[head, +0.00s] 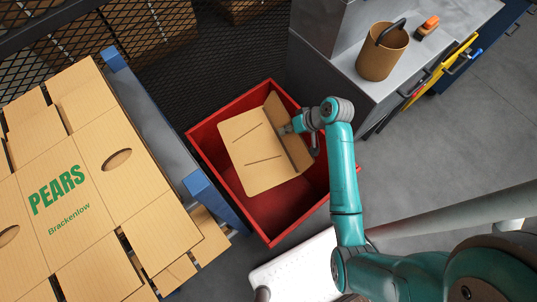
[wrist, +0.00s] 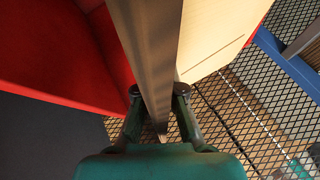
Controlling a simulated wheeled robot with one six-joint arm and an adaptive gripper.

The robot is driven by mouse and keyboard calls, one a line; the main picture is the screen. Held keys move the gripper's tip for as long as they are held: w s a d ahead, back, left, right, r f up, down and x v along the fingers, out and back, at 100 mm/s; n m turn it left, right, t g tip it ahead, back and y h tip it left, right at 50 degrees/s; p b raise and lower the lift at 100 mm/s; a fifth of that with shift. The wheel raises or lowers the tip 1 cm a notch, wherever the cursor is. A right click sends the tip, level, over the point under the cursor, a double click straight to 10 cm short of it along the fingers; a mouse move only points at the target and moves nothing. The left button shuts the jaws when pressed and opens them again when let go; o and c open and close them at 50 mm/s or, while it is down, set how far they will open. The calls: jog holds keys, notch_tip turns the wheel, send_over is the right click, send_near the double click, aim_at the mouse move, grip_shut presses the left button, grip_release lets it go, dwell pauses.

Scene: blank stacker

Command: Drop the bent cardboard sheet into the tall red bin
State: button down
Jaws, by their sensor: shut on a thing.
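The bent cardboard sheet (head: 252,158) is tan, with two slits and one side folded up. In the head view it appears over the opening of the tall red bin (head: 204,150). My gripper (head: 290,128) is shut on the sheet's folded part at its right side. In the wrist view the sheet (wrist: 215,35) passes between the two fingers (wrist: 158,92), its edge toward the camera. The bin's red wall (wrist: 50,50) shows at upper left there. How far the sheet's lower side is from the bin's floor cannot be told.
A blue-framed stack of flat carton blanks marked PEARS (head: 90,190) stands left of the bin. A grey bench (head: 345,75) at upper right holds a brown bucket (head: 382,55) and an orange-topped tool (head: 427,26). A white perforated surface (head: 300,270) lies below the bin.

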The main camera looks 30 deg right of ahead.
jog(key=shift+w+f, duration=0.15)
jog(key=shift+f, duration=0.45)
jog(key=shift+a+f, duration=0.1)
jog(key=shift+f, duration=1.05)
jog(key=c, duration=1.2)
grip_release()
jog(key=shift+r, duration=0.1)
jog(key=v, duration=1.2)
